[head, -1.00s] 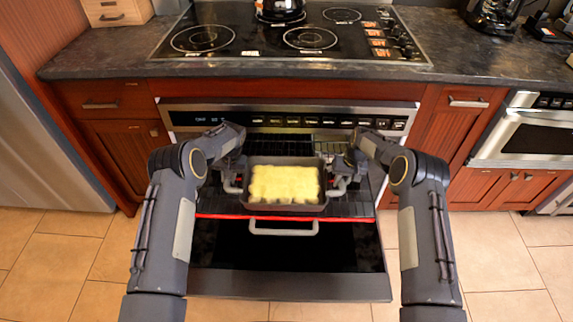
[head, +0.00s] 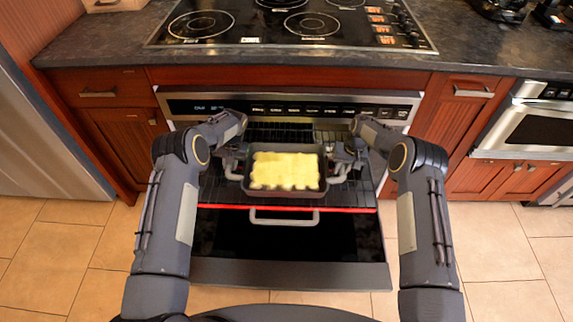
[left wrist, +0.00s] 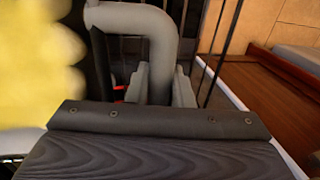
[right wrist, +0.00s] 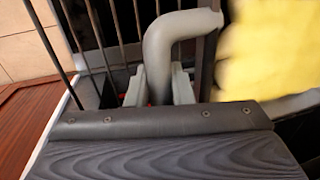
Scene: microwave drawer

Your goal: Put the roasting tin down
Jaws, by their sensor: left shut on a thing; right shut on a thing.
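The roasting tin (head: 285,193) is a dark rectangular pan with grey side handles and pale yellow food (head: 285,171) in it. It is level, over the pulled-out oven rack (head: 345,196); I cannot tell whether it touches the rack. My left gripper (head: 233,170) is shut on the tin's left handle, whose grey bend shows in the left wrist view (left wrist: 160,35). My right gripper (head: 338,168) is shut on the right handle, which shows in the right wrist view (right wrist: 165,45). The food is blurred at the edge of both wrist views.
The oven door (head: 290,278) is open below the rack, with a pale bar handle. A control panel (head: 300,108) and black cooktop (head: 270,25) are above. Wooden cabinets (head: 105,120) flank the oven. Bare rack shows behind and beside the tin.

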